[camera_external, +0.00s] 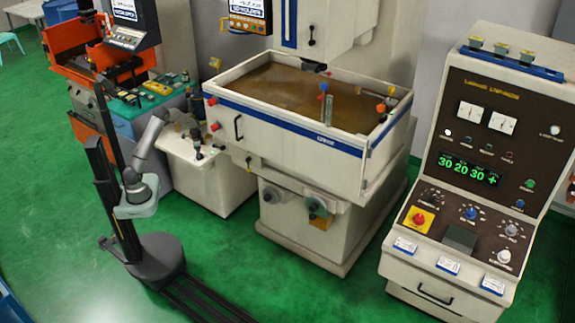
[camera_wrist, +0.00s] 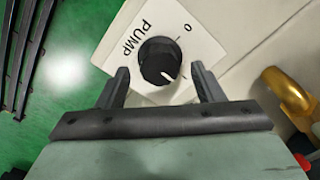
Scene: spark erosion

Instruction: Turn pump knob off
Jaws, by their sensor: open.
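The pump knob (camera_wrist: 157,62) is black and round with a white pointer line. It sits on a white plate marked PUMP (camera_wrist: 132,38) and 0 in the wrist view. The 0 is at the knob's upper right; the pointer line points to the lower right, away from the 0. My gripper (camera_wrist: 160,70) is open, with one finger on each side of the knob and a visible gap on both sides. In the external view my arm reaches over the white cabinet (camera_external: 222,182) left of the tank; the knob is too small to make out there.
A brass-coloured curved part (camera_wrist: 288,95) stands right of the knob in the wrist view. The tank (camera_external: 285,125) with brown liquid is right of my arm. A control cabinet (camera_external: 478,165) stands at far right. Green floor (camera_external: 60,220) is open at the left.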

